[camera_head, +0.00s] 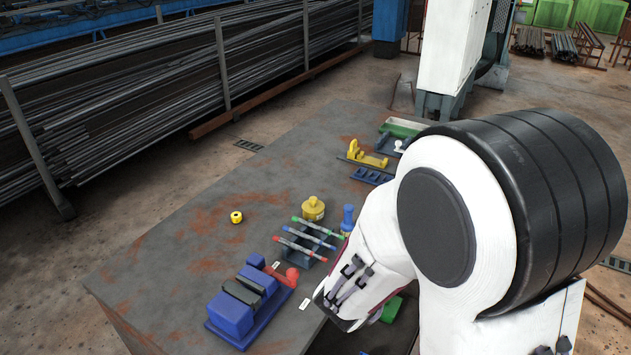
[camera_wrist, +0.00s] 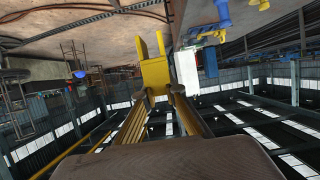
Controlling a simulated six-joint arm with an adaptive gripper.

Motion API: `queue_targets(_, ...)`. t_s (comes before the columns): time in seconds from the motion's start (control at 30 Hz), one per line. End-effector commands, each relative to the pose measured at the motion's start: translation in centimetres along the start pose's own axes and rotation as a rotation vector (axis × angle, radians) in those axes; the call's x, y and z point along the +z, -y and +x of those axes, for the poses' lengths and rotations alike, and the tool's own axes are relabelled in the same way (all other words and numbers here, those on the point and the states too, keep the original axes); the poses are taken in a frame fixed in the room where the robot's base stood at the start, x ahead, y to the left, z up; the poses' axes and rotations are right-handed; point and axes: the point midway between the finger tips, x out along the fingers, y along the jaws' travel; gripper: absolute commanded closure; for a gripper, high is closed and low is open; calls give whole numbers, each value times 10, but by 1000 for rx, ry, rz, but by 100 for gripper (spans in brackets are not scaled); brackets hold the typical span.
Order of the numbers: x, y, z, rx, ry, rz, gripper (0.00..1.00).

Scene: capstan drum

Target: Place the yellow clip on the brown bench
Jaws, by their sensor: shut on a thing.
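The yellow clip (camera_wrist: 155,76) shows in the wrist view, gripped between the two fingertips of my gripper (camera_wrist: 162,94). Its two prongs point up in the picture, away from my palm. In the head view my arm hides both the clip and the gripper. The bench (camera_head: 185,250) is a wide flat top, grey with brown rust patches, in the middle of the head view. A brownish surface (camera_wrist: 90,32) runs along the top of the wrist view, and the clip appears apart from it, though the gap is hard to judge.
On the bench stand a blue vise (camera_head: 232,312), a pen rack (camera_head: 305,247), a yellow pot (camera_head: 312,209), a small yellow ring (camera_head: 236,217), a blue bottle (camera_head: 347,219) and a yellow bracket (camera_head: 366,156). The bench's left part is mostly clear.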

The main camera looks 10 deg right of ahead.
Motion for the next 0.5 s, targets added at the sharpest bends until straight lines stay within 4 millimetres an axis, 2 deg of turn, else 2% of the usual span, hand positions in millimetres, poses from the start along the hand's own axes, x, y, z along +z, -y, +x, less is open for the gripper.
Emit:
queue_targets(0.03, -5, 0, -2, -2, -3, 4, 100)
queue_targets(0.23, -9, 33, 2, -64, -1, -25, 100)
queue_targets(0.37, -14, 58, 4, -112, -1, -45, 100)
queue_targets(0.5, -19, 94, 4, -181, -1, -73, 100)
